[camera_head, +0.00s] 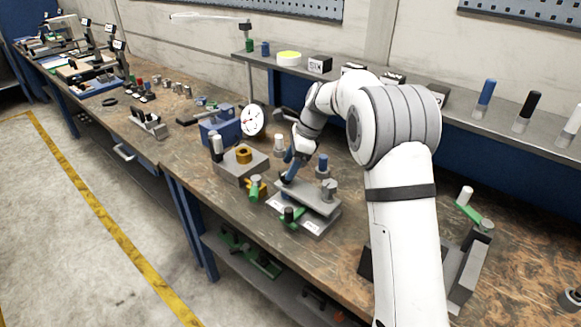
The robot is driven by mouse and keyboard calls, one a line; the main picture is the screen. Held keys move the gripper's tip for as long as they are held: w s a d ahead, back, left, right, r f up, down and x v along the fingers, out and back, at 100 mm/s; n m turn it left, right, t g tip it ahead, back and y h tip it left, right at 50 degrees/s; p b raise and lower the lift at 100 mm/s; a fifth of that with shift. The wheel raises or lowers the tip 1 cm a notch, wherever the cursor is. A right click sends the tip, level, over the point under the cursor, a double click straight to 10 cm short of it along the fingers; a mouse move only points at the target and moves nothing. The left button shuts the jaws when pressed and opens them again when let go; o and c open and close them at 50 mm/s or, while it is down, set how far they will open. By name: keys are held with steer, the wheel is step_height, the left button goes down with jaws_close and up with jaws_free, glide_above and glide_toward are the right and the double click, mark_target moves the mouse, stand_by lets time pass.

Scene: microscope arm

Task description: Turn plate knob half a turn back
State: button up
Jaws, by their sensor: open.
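A grey metal plate (309,197) lies on a low block with white labels on the bench. A grey-green knob (329,187) stands at the plate's right end. A blue-topped knob (323,163) stands just behind the plate. A black-topped knob on a green lever (289,215) is at the block's front. Which of these is the plate knob I cannot tell for sure. My gripper (287,178) points down at the plate's left end; it is open. Its fingertips are small and dark, and I cannot tell whether they touch anything or surround a knob there.
A block with a brass ring (244,155) and a round dial gauge (252,121) stand left of my gripper. Another green lever (257,188) is close by. A fixture with a white-topped handle (466,195) stands at right. A shelf (440,118) runs behind my arm.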

steer(key=shift+x, duration=0.95)
steer(key=shift+c, duration=0.3)
steer(key=c, duration=0.9)
